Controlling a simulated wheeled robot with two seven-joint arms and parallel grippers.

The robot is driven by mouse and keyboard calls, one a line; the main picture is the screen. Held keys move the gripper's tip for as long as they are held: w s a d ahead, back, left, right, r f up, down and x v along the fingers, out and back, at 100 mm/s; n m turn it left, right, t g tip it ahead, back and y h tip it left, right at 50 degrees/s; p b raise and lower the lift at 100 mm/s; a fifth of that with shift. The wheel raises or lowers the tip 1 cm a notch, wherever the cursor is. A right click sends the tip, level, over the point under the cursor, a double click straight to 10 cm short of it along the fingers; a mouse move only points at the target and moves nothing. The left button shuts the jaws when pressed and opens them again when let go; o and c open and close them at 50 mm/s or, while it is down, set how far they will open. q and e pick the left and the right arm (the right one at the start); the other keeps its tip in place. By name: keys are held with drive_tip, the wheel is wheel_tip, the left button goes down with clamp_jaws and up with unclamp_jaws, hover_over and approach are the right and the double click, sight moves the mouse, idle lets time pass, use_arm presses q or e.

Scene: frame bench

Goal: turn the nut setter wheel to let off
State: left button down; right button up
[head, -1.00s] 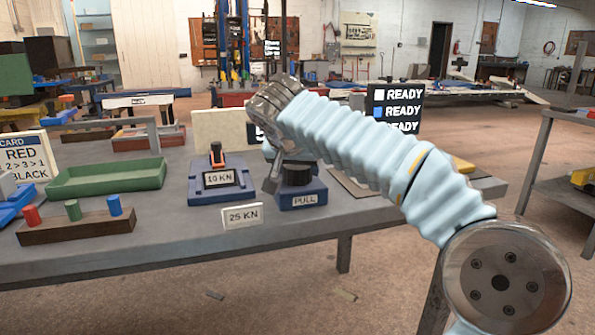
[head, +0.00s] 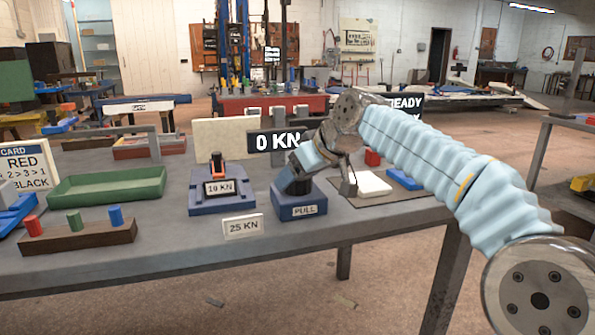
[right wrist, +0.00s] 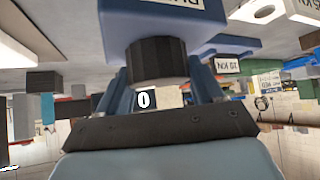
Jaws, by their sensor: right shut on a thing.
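The nut setter wheel is the dark ribbed knob (right wrist: 158,62) under a blue base with a label in the right wrist view. In the head view, this blue base (head: 312,197) is marked PULL and stands near the table's front edge. My right gripper (head: 295,176) comes down on it from the upper right and hides most of the wheel. In the right wrist view its two fingers stand on either side of the wheel, shut on it. A black display (head: 272,142) behind reads 0 KN, its right end partly covered by my arm. My left gripper is not in view.
Left of the base stand a blue 10 KN block (head: 221,198) and a 25 KN card (head: 243,227). A green tray (head: 106,186) and a wooden peg block (head: 80,237) lie further left. Behind my arm are a white block (head: 370,184) and a READY board (head: 404,104).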

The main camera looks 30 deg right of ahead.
drive_tip(key=n+g+y, duration=0.1)
drive_tip(key=n+y, duration=0.1)
drive_tip(key=n+g+y, duration=0.1)
drive_tip(key=n, duration=0.2)
drive_tip(key=shift+d+n+y+p, duration=0.1)
drive_tip(key=shift+n+y+p, duration=0.2)
drive_tip(key=shift+y+p, duration=0.1)
drive_tip(key=shift+n+g+y, duration=0.9)
drive_tip(key=shift+n+g, duration=0.2)
drive_tip(key=shift+n, duration=0.8)
drive_tip(key=o, duration=1)
drive_tip(key=shift+c, duration=0.2)
